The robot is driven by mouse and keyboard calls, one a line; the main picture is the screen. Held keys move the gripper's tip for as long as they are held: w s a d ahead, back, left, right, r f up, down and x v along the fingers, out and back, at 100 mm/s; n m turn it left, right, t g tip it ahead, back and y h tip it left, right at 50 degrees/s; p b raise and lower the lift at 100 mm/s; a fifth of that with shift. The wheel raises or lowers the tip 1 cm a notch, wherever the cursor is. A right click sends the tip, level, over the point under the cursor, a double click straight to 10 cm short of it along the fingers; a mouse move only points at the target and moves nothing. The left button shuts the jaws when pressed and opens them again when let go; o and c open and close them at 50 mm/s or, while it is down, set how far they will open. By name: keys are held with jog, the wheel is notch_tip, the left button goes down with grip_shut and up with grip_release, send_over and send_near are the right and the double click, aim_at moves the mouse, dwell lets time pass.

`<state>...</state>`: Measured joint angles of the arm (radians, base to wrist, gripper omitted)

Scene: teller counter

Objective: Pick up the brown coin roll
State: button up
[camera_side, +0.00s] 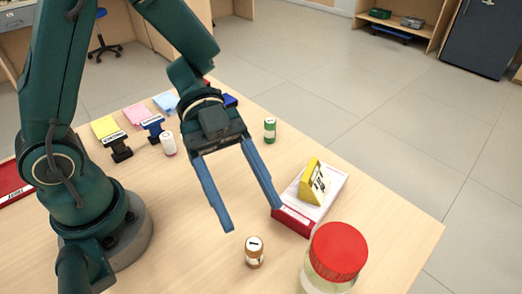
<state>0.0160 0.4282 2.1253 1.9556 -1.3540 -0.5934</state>
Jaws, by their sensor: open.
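The brown coin roll (254,253) stands upright on the wooden counter near the front, with a white band around it and a dark mark on its pale top. My gripper (252,218) has two long blue fingers spread wide apart, with nothing between them. The fingers point down toward the front of the counter. In this view the roll shows just below and between the fingertips, not touching them. I cannot tell the exact height of the fingertips above the counter.
A jar with a red lid (338,251) stands right of the roll. A red-and-white tray (296,219) with a yellow wedge (312,181) lies behind it. A green roll (270,130), a white roll (168,143), stamps and coloured pads stand farther back. The counter left of the roll is clear.

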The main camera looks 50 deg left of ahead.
aim_at(251, 238)
notch_tip(251, 238, down, 8)
jog(key=shift+f, duration=0.25)
jog(key=shift+d+f, duration=0.15)
jog(key=shift+f, duration=0.1)
jog(key=shift+x, duration=2.45)
grip_shut()
